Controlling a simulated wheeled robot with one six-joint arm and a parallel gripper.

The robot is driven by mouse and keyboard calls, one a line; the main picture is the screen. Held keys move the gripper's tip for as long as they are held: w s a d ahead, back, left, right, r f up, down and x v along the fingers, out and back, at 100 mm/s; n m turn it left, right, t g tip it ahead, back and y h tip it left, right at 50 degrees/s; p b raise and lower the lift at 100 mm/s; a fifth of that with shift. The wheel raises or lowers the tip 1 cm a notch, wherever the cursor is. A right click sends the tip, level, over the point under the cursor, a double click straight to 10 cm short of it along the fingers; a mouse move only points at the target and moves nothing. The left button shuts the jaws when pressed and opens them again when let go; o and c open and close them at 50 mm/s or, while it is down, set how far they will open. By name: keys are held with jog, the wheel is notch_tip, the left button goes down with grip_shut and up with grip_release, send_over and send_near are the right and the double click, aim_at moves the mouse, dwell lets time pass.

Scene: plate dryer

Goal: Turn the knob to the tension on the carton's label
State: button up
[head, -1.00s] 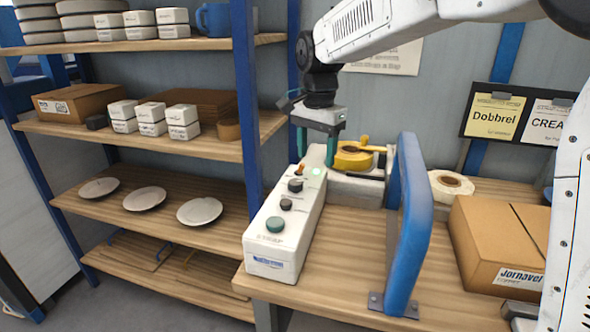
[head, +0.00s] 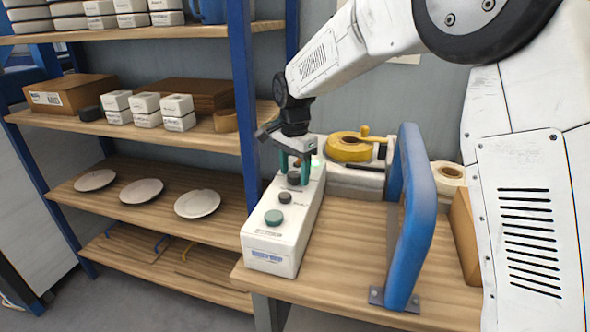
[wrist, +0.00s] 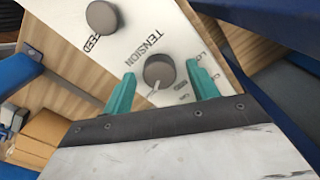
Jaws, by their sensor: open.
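My gripper (head: 295,174) is open over the white control box (head: 270,251). In the wrist view its two green fingers (wrist: 160,68) stand on either side of the dark round knob (wrist: 159,72) marked TENSION, with visible gaps between them and the knob. A pale pointer line on this knob aims at the lower left in that view. A mark that seems to read LO shows by the right finger; the other scale marks are partly hidden. The carton (head: 463,240) is mostly hidden behind my arm, and its label is out of sight.
A second knob (wrist: 102,16), marked SPEED, is near the TENSION knob. A green button (head: 273,217) is on the box's near end. A blue upright guard (head: 412,220) stands to the right. Shelves with plates (head: 197,204) are left.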

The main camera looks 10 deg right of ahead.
jog(key=c, duration=1)
jog(key=shift+n, duration=0.3)
jog(key=n, duration=1.1)
jog(key=o, duration=1)
